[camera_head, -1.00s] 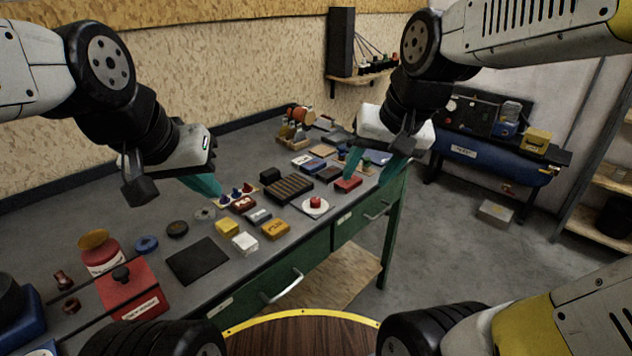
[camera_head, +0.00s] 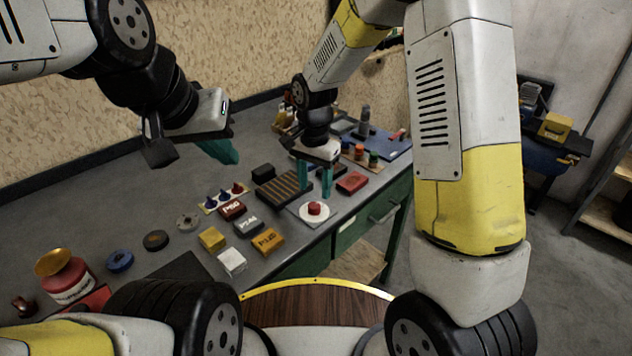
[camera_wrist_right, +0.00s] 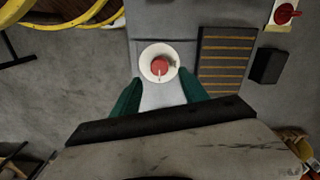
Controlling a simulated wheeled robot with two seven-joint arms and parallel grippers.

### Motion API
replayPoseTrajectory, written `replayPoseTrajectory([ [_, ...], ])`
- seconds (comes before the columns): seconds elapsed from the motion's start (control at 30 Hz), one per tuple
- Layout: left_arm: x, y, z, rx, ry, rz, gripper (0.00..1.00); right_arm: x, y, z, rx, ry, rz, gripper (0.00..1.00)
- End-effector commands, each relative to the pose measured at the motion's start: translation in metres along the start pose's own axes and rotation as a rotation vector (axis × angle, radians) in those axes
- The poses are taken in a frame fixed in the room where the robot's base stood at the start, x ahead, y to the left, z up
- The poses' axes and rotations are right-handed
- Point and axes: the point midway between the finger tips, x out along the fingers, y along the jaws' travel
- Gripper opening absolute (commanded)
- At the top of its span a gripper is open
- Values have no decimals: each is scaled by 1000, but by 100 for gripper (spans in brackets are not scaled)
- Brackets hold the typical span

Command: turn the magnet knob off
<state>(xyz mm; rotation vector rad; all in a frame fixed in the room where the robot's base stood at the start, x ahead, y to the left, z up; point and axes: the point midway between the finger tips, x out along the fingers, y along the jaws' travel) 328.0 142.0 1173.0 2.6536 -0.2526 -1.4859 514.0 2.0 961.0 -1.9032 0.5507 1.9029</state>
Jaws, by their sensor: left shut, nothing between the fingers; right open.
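The magnet knob (camera_head: 314,208) looks like a red knob on a round white disc, on a small grey plate near the front edge of the bench. In the right wrist view the red knob (camera_wrist_right: 160,67) lies just beyond the fingertips, centred between them. My right gripper (camera_head: 313,192) points down above and slightly behind the knob, open, with teal fingers on either side and nothing between them. In the wrist view the right gripper's fingers (camera_wrist_right: 160,92) are apart from the disc. My left gripper (camera_head: 226,158) is shut and empty over the back left of the bench.
A dark slatted block (camera_head: 283,186) and a red box (camera_head: 352,182) stand close to the knob. Several labelled blocks, including an orange one (camera_head: 267,241), lie left of it. A board with blue-and-red pegs (camera_head: 224,197) sits farther left. Green drawers (camera_head: 345,233) are below.

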Motion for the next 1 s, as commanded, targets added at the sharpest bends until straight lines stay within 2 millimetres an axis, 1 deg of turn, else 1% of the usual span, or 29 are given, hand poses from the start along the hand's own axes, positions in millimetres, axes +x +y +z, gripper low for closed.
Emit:
replayPoseTrajectory([
  [0.03, 0, 0, 0, 0, 0, 0, 0, 10, 1, 0, 0, -3, 4, 52],
  [0.1, 0, 0, 0, 0, 0, 0, 0, 22, 1, 0, 0, -2, 3, 52],
  [0.3, 0, 0, 0, 0, 0, 0, 0, 49, 1, 0, -1, -2, 2, 52],
  [0.47, 0, 0, 0, 0, 0, 0, 0, 58, 1, 0, -1, -1, 0, 52],
  [0.7, 0, 0, 0, 0, 0, 0, 0, 59, 0, 0, -1, 0, -1, 52],
  [0.77, 0, 0, 0, 0, 0, 0, 0, 59, 0, 0, -1, 0, -1, 42],
  [0.9, 0, 0, 0, 0, 0, 0, 0, 58, 0, 0, -1, 0, -1, 15],
  [0.97, 0, 0, 0, 0, 0, 0, 0, 58, 0, 0, -1, 0, -1, 3],
  [1.0, 0, 0, 0, 0, 0, 0, 0, 58, 0, 0, -1, 0, -1, 0],
])
